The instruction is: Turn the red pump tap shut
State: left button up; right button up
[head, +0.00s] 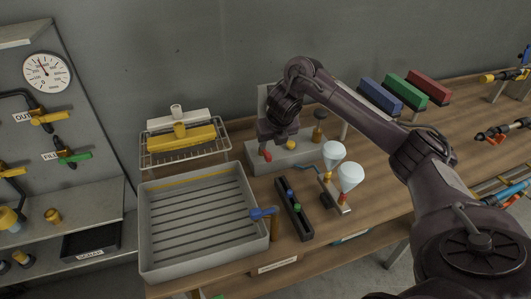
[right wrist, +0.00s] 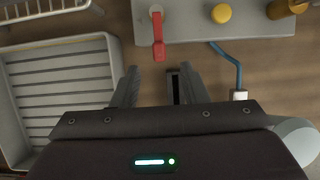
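The red pump tap (right wrist: 158,38) has a red lever that points toward my gripper in the right wrist view. It sits on the left part of a pale grey pump block (right wrist: 195,25). In the head view only a small part of the red tap (head: 267,155) shows, below my right gripper (head: 266,147). In the right wrist view the two fingers of my right gripper (right wrist: 155,82) stand apart with nothing between them. The lever's end lies just ahead of the gap, apart from the fingers. My left gripper is not in view.
A yellow knob (right wrist: 221,13) and a brass fitting (right wrist: 284,8) stand right of the tap. A blue hose (right wrist: 232,62) runs off the block. A grey ribbed tray (head: 150,235) is at left.

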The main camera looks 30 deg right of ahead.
aim_at(268, 154)
notch_tip(268, 154, down, 3)
jog(key=shift+w+r+b, duration=0.1)
jog(key=shift+r+b, duration=0.1)
jog(key=shift+b, duration=0.6)
jog(key=x, duration=0.3)
jog(key=shift+w+f+p, duration=0.15)
jog(key=shift+w+p, duration=0.15)
jog(key=shift+w, duration=0.05)
jog(key=shift+w+d+f, duration=0.1)
jog(key=shift+w+f, duration=0.1)
jog(key=shift+f, duration=0.25)
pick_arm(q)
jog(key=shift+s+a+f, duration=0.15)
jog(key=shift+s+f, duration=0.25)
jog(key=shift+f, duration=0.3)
pick_arm(e)
grip_shut()
